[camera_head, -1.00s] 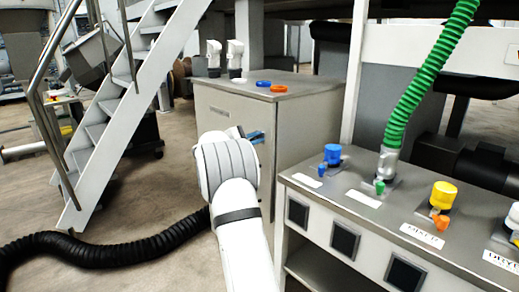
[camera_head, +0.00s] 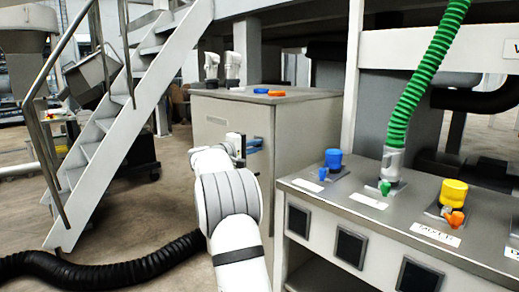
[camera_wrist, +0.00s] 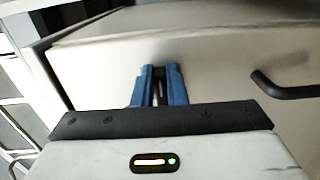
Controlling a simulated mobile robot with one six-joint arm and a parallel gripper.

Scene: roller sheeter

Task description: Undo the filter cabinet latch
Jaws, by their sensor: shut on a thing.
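The filter cabinet (camera_head: 300,125) is a grey box standing behind the control bench. My gripper (camera_head: 252,145) has blue fingers and is at the upper part of the cabinet, by its near vertical edge. In the wrist view the fingers (camera_wrist: 159,72) point at the pale cabinet face (camera_wrist: 215,65), just below its top edge. They are shut on a small dark part, which appears to be the latch (camera_wrist: 158,90); the fingers hide most of it. A dark bar handle (camera_wrist: 287,88) sticks out of the face to the right, apart from the fingers.
A blue ring (camera_head: 261,91) and an orange ring (camera_head: 277,93) lie on the cabinet top. The bench (camera_head: 400,215) with coloured knobs and a green hose (camera_head: 420,85) stands close on the right. Stairs (camera_head: 125,125) and a black floor hose (camera_head: 110,262) are on the left.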

